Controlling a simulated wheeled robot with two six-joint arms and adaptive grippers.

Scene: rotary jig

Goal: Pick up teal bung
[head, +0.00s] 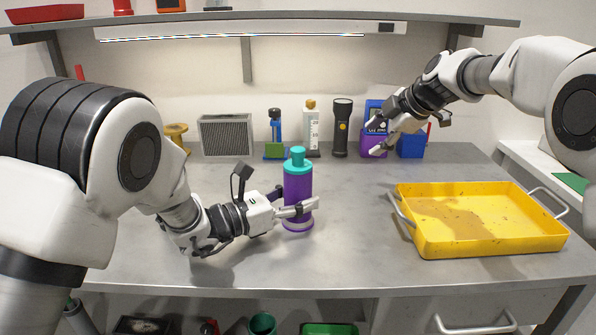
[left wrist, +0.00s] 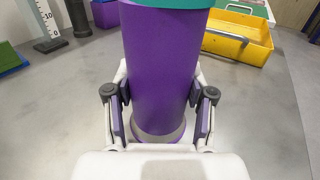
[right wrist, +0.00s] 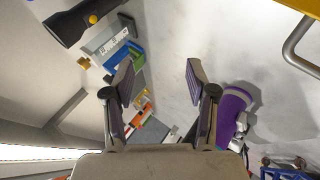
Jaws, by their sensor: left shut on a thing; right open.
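The teal bung (head: 298,157) sits on top of an upright purple cylinder (head: 298,186) near the middle of the table. In the left wrist view only the lower edge of the bung (left wrist: 185,3) shows, at the top of the picture. My left gripper (head: 298,209) is shut around the lower part of the purple cylinder, a finger on each side. My right gripper (head: 380,138) is open and empty, raised toward the back of the table, right of the bung and apart from it. In the right wrist view the cylinder (right wrist: 231,110) shows beyond its fingers; I cannot make out the bung there.
A yellow tray (head: 484,241) with metal handles lies on the right. A shelf (head: 270,16) hangs above. The front middle table is clear.

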